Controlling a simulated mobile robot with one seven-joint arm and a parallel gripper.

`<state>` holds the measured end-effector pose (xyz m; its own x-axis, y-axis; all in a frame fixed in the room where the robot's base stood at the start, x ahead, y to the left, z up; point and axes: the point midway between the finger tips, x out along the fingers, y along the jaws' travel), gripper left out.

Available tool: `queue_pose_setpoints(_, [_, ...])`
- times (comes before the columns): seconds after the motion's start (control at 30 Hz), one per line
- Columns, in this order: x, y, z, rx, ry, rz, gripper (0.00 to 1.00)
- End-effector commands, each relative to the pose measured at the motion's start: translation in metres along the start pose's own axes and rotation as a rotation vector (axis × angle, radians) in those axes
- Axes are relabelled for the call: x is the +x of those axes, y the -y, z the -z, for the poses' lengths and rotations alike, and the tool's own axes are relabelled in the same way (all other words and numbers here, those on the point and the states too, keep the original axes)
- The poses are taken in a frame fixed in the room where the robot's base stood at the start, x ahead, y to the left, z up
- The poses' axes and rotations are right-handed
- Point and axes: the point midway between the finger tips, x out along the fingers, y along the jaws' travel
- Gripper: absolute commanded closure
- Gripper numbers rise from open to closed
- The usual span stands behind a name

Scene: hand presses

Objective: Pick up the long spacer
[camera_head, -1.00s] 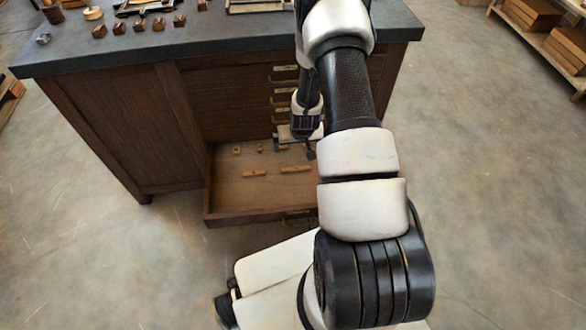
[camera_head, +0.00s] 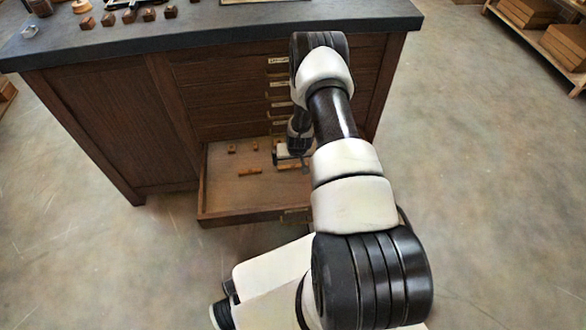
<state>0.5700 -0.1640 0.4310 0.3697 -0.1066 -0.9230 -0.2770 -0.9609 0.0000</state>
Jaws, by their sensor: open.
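The open drawer (camera_head: 235,207) holds several small wooden pieces. The long spacer (camera_head: 289,167) seems to be the wooden strip at the right of the drawer floor, partly hidden under my gripper. A similar, shorter-looking strip (camera_head: 249,171) lies to its left, uncovered. My gripper (camera_head: 290,163) is open and low in the drawer, right at the right strip. I cannot tell whether its fingers touch the strip or straddle it.
Two small wooden blocks (camera_head: 231,149) and (camera_head: 255,146) lie farther back in the drawer. Shut drawers rise behind, under the dark worktop (camera_head: 220,25), which carries several small pieces.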

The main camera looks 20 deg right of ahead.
Motion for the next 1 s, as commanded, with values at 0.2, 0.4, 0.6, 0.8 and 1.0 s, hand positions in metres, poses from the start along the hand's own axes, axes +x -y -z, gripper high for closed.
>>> queue_pose_setpoints(0.2, [0.037, 0.002, -0.004, -0.002, 0.002, 0.000, 0.00])
queue_pose_setpoints(0.4, [0.047, 0.002, -0.003, -0.001, 0.002, 0.000, 0.00])
queue_pose_setpoints(0.6, [0.046, 0.002, -0.003, -0.001, 0.002, 0.000, 0.05])
queue_pose_setpoints(0.8, [0.046, 0.002, -0.002, -0.001, 0.002, 0.000, 0.28])
queue_pose_setpoints(1.0, [0.044, 0.002, -0.001, -0.001, 0.001, 0.000, 0.28])
